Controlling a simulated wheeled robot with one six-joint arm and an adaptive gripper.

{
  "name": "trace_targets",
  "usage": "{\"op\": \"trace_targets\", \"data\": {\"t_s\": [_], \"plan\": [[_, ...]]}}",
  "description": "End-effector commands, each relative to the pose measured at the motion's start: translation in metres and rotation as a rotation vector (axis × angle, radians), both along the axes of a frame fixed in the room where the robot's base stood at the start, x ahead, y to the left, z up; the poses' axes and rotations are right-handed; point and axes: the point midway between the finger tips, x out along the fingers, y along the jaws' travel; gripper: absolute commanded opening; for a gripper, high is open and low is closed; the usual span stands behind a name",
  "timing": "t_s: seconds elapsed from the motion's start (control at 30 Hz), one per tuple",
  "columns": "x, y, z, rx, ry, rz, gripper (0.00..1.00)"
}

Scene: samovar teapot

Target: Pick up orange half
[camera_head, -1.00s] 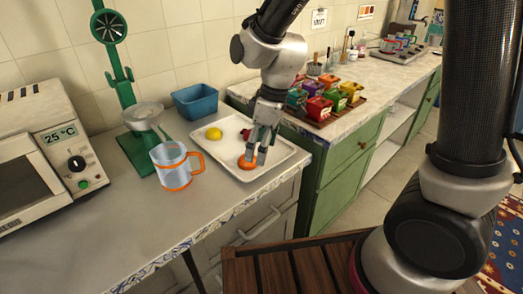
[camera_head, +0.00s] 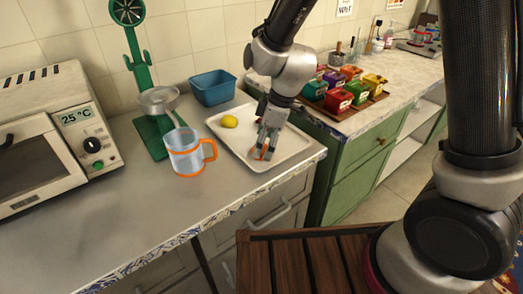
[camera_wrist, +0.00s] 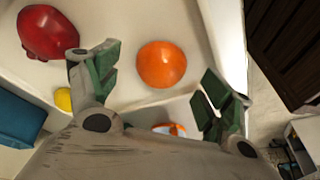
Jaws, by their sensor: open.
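The orange half (camera_wrist: 161,64) lies on the white tray (camera_head: 292,153), its round orange skin facing the wrist camera. In the head view it is mostly hidden behind my fingers, with only bits of orange showing. My gripper (camera_head: 264,154) points down over the tray's front part. In the wrist view my gripper (camera_wrist: 163,78) is open, its green-padded fingers apart on either side of the orange half with gaps on both sides. Nothing is held.
A lemon (camera_head: 229,121) and a red fruit (camera_wrist: 47,32) share the tray. A glass mug with orange trim (camera_head: 186,153) stands left of it, a blue container (camera_head: 212,87) behind. A green juicer (camera_head: 152,137) and an oven (camera_head: 50,135) stand farther left.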

Motion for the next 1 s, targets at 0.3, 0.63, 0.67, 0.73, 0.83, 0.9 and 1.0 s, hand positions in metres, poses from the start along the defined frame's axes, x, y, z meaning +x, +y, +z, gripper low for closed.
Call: {"op": "trace_targets", "data": {"t_s": [0.3,0.63,0.67,0.73,0.83,0.9,1.0], "plan": [[0.000,0.004,-0.014,0.000,-0.001,0.000,0.80],[0.000,0.003,-0.013,0.000,0.000,0.000,0.30],[0.000,0.003,-0.013,0.000,-0.001,0.000,0.30],[0.000,0.004,-0.013,0.000,-0.001,0.000,0.30],[0.000,0.004,-0.013,0.000,-0.001,0.000,0.30],[0.001,0.004,-0.012,0.001,-0.001,0.000,0.30],[0.001,0.004,-0.002,0.003,-0.004,0.002,0.30]]}}
